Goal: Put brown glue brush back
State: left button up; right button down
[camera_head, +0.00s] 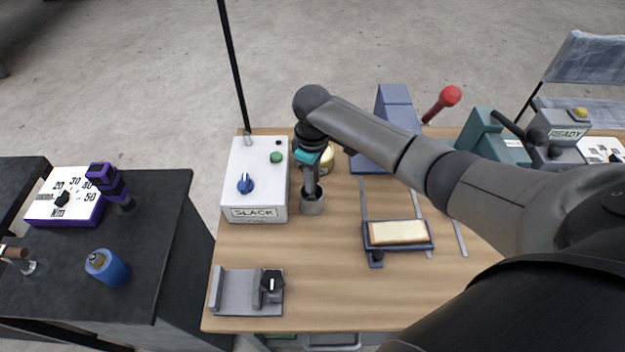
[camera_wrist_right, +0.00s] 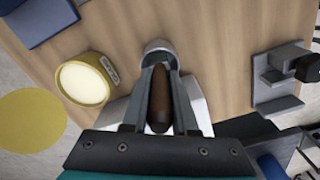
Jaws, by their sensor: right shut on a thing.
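My right gripper (camera_head: 311,180) points down over a small grey cup (camera_head: 312,206) in the middle of the wooden bench. In the right wrist view my right gripper (camera_wrist_right: 159,85) is shut on the brown handle of the glue brush (camera_wrist_right: 159,100). The brush lies between the fingers, and its far end is hidden at the cup (camera_wrist_right: 158,46). I cannot tell how deep the brush is in the cup. My left gripper is not in view.
The white SLACK box (camera_head: 256,160) stands close left of the cup. A yellow tin (camera_wrist_right: 84,82) is beside the cup, mostly behind my wrist in the head view. A blue tray with a pale pad (camera_head: 398,233) lies to the right. A grey holder (camera_head: 236,292) is at front left.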

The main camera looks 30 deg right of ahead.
jog(key=shift+f, duration=0.3)
jog(key=c, duration=0.7)
grip_release()
notch_tip(320, 180, up, 12)
jog(key=shift+r+p, duration=0.1)
jog(key=shift+p, duration=1)
